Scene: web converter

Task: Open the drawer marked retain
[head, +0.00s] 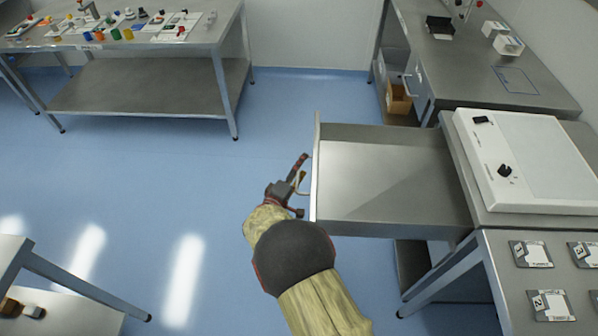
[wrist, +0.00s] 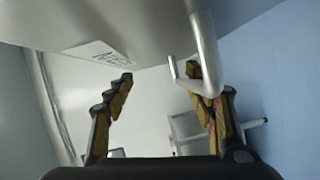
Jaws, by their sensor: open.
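A wide steel drawer (head: 375,190) stands pulled well out to the left from under the bench at the right; its inside looks empty. Its front has a pale bar handle (head: 299,184), which also shows large in the wrist view (wrist: 206,50). A white label (wrist: 98,54) with dark print is on the drawer front; its words are too slanted to read. My gripper (head: 300,187) is open at the handle, just left of the drawer front. In the wrist view the handle passes close by the right finger, overlapping it; I cannot tell if they touch.
A white light box (head: 535,160) and several numbered cards lie on the right bench. A steel table (head: 150,90) with small coloured items stands at the back left. A cardboard box (head: 398,97) is under the far right bench. Blue floor left of the drawer is clear.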

